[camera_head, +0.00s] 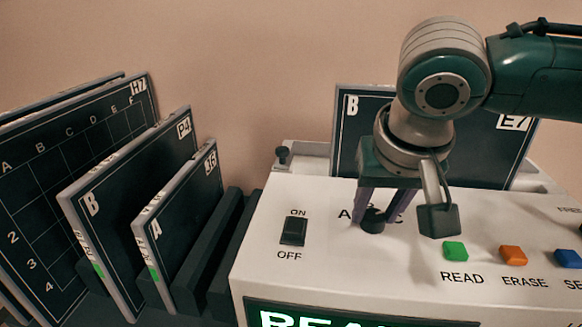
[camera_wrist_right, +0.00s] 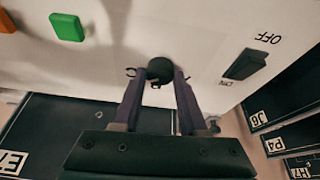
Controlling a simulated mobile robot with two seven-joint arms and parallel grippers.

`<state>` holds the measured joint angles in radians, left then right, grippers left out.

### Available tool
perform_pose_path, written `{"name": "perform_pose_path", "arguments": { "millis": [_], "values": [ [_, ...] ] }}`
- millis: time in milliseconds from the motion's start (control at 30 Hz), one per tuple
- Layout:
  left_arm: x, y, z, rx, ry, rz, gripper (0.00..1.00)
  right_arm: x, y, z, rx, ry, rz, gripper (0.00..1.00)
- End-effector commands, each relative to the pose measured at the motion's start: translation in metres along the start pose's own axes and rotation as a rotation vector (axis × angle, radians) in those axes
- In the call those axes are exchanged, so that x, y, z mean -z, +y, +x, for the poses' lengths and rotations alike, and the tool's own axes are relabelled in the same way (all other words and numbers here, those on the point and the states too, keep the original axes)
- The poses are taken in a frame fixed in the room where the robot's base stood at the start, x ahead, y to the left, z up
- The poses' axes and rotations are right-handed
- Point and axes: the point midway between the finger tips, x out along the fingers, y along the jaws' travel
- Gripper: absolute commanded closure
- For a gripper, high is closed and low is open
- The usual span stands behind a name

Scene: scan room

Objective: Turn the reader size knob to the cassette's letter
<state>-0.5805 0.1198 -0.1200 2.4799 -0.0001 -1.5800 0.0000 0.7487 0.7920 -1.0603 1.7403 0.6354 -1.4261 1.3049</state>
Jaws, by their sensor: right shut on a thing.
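The reader size knob (camera_head: 373,224) is a small dark round knob on the white top of the reader (camera_head: 330,262). My right gripper (camera_head: 382,212) reaches down from above, shut on the knob with a finger on each side. In the right wrist view the knob (camera_wrist_right: 160,69) sits between the fingertips (camera_wrist_right: 159,80). An A shows left of the knob and part of a letter to its right; the fingers hide other markings, and I cannot tell where the knob points. The dark cassette (camera_head: 480,150) standing behind the knob bears the letter B and label E7. My left gripper is not in view.
An ON/OFF switch (camera_head: 293,231) is left of the knob. Green READ (camera_head: 455,251), orange ERASE (camera_head: 513,255) and blue (camera_head: 567,259) buttons are to the right. Several dark cassettes (camera_head: 185,225) stand in a rack at left. A lit green display (camera_head: 340,318) is on the reader's front.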

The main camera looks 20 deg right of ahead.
Motion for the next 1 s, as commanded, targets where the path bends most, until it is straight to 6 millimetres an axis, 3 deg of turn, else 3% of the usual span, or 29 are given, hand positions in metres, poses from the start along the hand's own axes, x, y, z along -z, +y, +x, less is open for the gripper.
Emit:
{"name": "perform_pose_path", "arguments": {
  "millis": [500,1000],
  "values": [
    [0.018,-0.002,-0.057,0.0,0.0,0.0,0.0,0.001,0.004,-0.004,0.143,-0.005,-0.349,1.0],
    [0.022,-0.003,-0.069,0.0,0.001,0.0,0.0,0.002,0.005,0.001,0.311,0.0,-0.747,1.0]
  ]
}}
